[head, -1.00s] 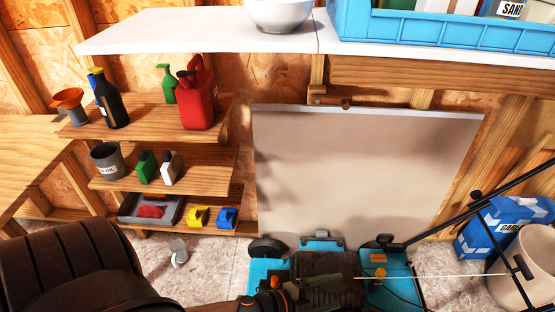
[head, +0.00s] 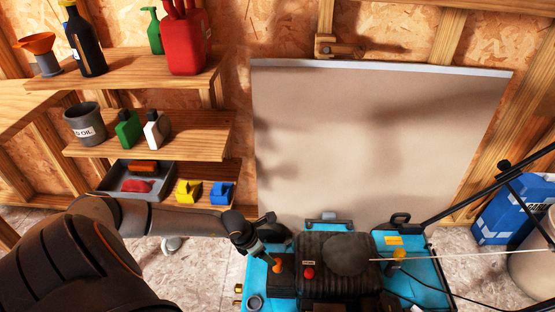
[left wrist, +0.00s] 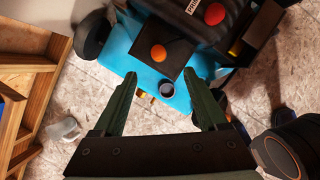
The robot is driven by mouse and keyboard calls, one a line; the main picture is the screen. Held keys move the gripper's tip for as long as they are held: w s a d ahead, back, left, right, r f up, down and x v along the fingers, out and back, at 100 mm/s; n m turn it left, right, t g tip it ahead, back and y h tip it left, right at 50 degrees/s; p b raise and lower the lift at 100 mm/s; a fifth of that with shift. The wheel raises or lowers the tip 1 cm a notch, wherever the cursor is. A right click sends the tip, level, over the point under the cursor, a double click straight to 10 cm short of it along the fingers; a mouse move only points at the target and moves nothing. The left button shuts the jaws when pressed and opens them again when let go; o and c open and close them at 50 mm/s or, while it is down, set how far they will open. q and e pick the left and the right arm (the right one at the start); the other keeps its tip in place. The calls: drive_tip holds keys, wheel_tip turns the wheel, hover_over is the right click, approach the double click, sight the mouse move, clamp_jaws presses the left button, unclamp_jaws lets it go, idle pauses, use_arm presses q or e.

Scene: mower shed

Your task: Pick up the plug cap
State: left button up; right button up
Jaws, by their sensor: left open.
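The mower (head: 412,268) is blue with a black engine. Two round caps show on it: an orange cap (head: 277,266) on a black box at the left and a red cap (head: 309,272) on the engine. I cannot tell for certain which part is the plug cap. My left gripper (head: 268,257) is just above the orange cap. In the left wrist view, my left gripper (left wrist: 160,74) is open and empty, with the orange cap (left wrist: 158,53) just beyond its fingertips, between them. The red cap (left wrist: 214,14) is farther up. My right gripper is out of view.
A dark round opening (head: 255,303) and brass fittings (head: 238,289) are at the mower's left edge. The mower's black handle (head: 470,200) rises at right. Shelves (head: 150,142) with bottles stand at left, and a pale board (head: 375,150) leans behind.

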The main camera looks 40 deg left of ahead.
use_arm(q)
drive_tip(key=b+x, duration=0.3)
drive_tip(key=x, duration=0.4)
drive_tip(key=shift+a+f+b, duration=0.1)
drive_tip(key=shift+a+b, duration=0.05)
drive_tip(key=shift+b, duration=0.15)
drive_tip(key=b+x, duration=0.2)
drive_tip(key=x, duration=0.1)
drive_tip(key=b+x, duration=0.1)
drive_tip(key=x, duration=0.1)
drive_tip(key=shift+s+a+f+b, duration=0.1)
drive_tip(key=shift+b, duration=0.25)
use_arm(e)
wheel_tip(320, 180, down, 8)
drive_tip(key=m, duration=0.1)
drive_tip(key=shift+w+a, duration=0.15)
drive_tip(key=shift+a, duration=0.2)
use_arm(q)
drive_tip(key=shift+c, duration=0.2)
clamp_jaws()
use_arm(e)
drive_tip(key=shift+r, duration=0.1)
